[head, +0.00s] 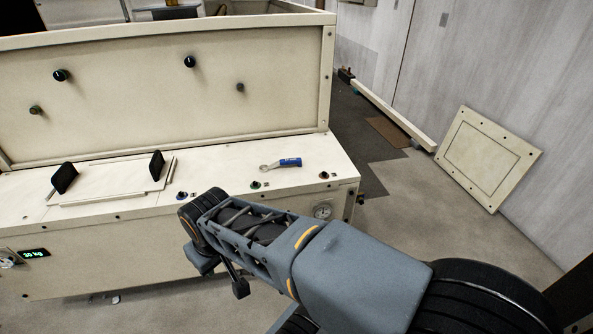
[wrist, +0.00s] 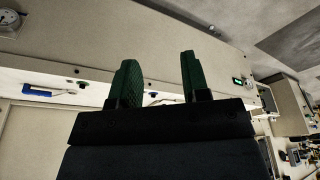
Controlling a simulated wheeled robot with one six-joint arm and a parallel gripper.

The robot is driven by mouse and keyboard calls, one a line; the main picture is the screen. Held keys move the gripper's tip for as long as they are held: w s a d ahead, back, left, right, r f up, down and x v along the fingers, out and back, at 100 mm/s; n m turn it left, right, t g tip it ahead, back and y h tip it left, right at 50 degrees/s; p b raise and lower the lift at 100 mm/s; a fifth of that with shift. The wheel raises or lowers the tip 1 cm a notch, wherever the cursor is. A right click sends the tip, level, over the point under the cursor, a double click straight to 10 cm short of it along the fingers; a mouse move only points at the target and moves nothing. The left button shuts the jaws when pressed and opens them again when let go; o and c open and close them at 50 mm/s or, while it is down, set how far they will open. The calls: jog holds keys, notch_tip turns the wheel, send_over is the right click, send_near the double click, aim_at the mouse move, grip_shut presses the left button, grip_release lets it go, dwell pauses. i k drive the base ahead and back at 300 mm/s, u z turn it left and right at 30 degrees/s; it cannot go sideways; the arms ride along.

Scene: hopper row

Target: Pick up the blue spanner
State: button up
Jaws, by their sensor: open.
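The blue spanner (head: 288,162) lies on the pale ledge of the machine in the head view, its blue handle to the right and its metal ring end to the left. In the wrist view the blue spanner (wrist: 38,91) shows small at the left edge, off to the side of my fingers. My gripper (wrist: 157,78) is open in the wrist view, with two green fingers apart and nothing between them. In the head view my arm reaches in front of the machine, below and left of the spanner; the gripper is apart from it.
The machine's ledge (head: 222,172) holds a pale plate with two black handles (head: 110,176) to the left. A framed panel (head: 487,157) leans at the right. Floor is clear between.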

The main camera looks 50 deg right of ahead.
aim_at(283, 162)
jog(key=z, duration=0.6)
jog(key=i, duration=0.9)
jog(key=u, duration=0.1)
